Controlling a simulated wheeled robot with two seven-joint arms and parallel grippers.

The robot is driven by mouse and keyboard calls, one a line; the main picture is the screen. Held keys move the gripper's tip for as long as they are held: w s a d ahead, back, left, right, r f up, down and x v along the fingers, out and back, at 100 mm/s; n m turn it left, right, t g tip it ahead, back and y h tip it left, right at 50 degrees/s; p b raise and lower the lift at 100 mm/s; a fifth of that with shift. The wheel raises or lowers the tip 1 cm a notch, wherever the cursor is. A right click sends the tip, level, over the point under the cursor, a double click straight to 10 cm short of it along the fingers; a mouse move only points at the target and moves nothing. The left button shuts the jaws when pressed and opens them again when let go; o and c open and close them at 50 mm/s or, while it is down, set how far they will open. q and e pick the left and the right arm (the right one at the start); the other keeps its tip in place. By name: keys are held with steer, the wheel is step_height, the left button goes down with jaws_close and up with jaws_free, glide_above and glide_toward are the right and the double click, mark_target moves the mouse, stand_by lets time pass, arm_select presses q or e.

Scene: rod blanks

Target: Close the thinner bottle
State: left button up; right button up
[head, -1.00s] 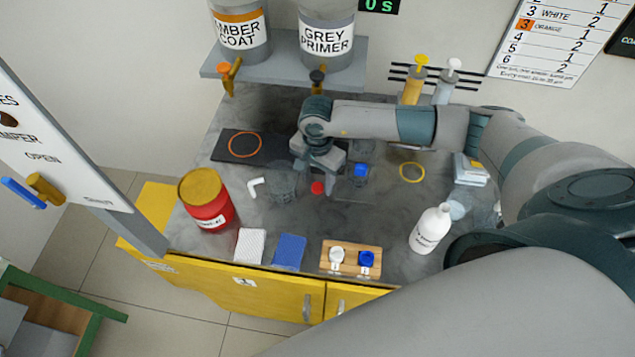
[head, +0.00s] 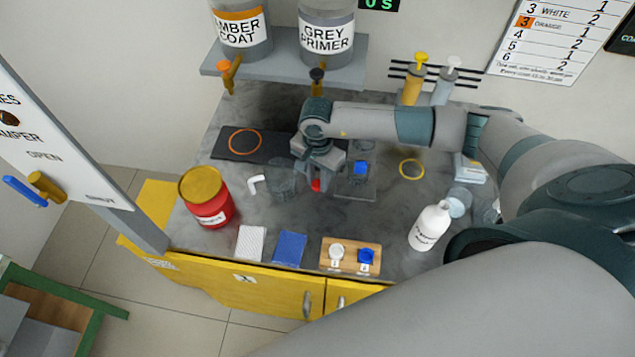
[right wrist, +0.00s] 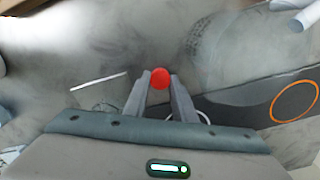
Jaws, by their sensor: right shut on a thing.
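My right gripper (head: 315,182) is shut on a small red cap (head: 316,186), low over the middle of the grey worktop. In the right wrist view the red cap (right wrist: 160,77) sits between the two fingertips (right wrist: 160,82). A white bottle (head: 429,229) with a dark-lettered label stands near the right front of the worktop; its lettering is too small to read surely. Its narrow top points up and right in the picture. The bottle is well apart from the gripper. My left gripper is not in view.
A clear beaker (head: 281,182) stands left of the gripper, and a blue-topped clear item (head: 359,169) close to its right. A red can (head: 207,199) is at left. A wooden board (head: 350,257) with white and blue pieces lies at the front. Some worktop before the bottle is clear.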

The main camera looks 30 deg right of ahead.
mark_target(316, 185)
steer(key=shift+r, duration=0.1)
steer(key=shift+r+b, duration=0.4)
steer(key=shift+r, duration=0.2)
step_height(316, 185, up, 9)
steer(key=b, duration=0.3)
steer(key=shift+f, duration=0.2)
steer(key=s+a+r+n+b, duration=0.3)
steer(key=s+a+r+n, duration=0.2)
steer(key=r+n, duration=0.3)
steer(key=s+n, duration=0.1)
steer(key=n, duration=0.3)
steer(key=shift+s+r, duration=0.25)
